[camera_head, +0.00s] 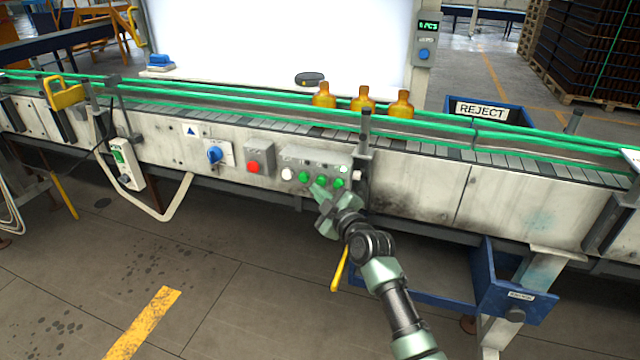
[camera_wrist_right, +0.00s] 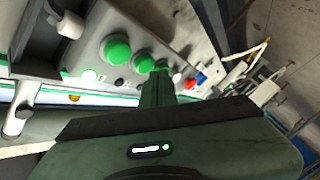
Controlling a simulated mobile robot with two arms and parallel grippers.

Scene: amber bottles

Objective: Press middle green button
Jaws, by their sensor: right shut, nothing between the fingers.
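A grey control panel (camera_head: 315,158) on the conveyor's side carries a row of green buttons between pale ones. The middle green button (camera_head: 321,181) is directly above the tip of my right gripper (camera_head: 322,192). A green button (camera_head: 304,177) is to its left and another (camera_head: 339,184) to its right. In the right wrist view, the shut right gripper (camera_wrist_right: 158,82) points at the row. The near green button (camera_wrist_right: 115,50) shows fully, and the middle one (camera_wrist_right: 143,63) is just left of the fingertips. I cannot tell whether the tip touches a button. My left gripper is out of view.
A red button (camera_head: 253,167) and a blue knob (camera_head: 214,154) are left of the panel. A dark post (camera_head: 365,135) stands at its right end. Amber bottles (camera_head: 362,100) stand on the conveyor above. A blue reject bin (camera_head: 515,285) is at lower right.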

